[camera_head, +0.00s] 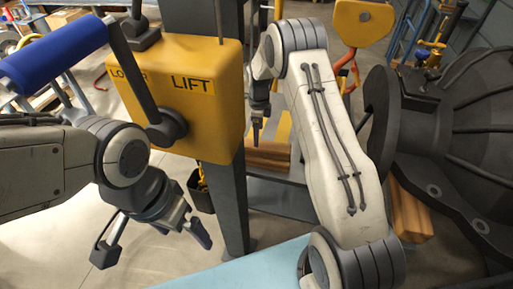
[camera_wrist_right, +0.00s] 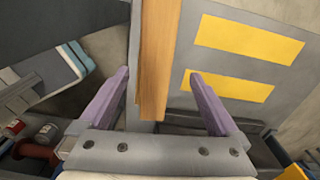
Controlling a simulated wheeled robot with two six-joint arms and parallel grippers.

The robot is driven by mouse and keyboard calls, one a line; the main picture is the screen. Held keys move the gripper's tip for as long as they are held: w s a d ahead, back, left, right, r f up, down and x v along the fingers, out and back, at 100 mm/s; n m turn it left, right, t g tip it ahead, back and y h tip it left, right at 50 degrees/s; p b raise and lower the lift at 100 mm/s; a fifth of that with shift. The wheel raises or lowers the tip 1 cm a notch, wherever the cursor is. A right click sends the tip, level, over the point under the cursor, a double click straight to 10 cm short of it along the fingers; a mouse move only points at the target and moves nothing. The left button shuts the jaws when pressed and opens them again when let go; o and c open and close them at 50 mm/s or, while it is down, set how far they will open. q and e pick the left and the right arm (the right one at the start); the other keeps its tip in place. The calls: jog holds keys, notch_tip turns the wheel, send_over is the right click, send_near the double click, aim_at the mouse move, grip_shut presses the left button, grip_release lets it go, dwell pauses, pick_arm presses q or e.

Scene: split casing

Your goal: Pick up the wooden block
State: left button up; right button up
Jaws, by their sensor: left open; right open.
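A brown wooden block (camera_head: 268,157) lies on a grey surface behind my right arm in the head view. More wood (camera_head: 408,212) shows right of that arm; I cannot tell whether it is the same piece. In the right wrist view the wooden block (camera_wrist_right: 157,45) runs from the top edge down between the purple fingers of my right gripper (camera_wrist_right: 158,73). The fingers are apart, with a gap on each side of the wood. In the head view my right gripper (camera_head: 257,128) points down near the block, partly hidden. My left gripper (camera_head: 152,240) is open and empty at lower left.
A yellow box marked LIFT (camera_head: 190,112) stands on a dark post (camera_head: 228,205) between my arms. A large dark round casing (camera_head: 450,150) fills the right side. A light blue surface (camera_head: 245,270) lies at the bottom. Yellow stripes (camera_wrist_right: 248,40) mark the grey surface beside the block.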

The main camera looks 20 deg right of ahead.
aim_at(260, 144)
jog(key=shift+d+f, duration=0.15)
jog(key=shift+f, duration=0.8)
jog(key=f, duration=0.2)
jog(key=s+f, duration=0.1)
jog(key=f, duration=0.1)
jog(key=shift+d+f+b, duration=0.1)
jog(key=shift+f+b, duration=0.1)
jog(key=shift+b, duration=0.15)
jog(key=shift+w+f, duration=0.1)
jog(key=shift+f, duration=0.15)
jog(key=shift+r, duration=0.1)
grip_shut()
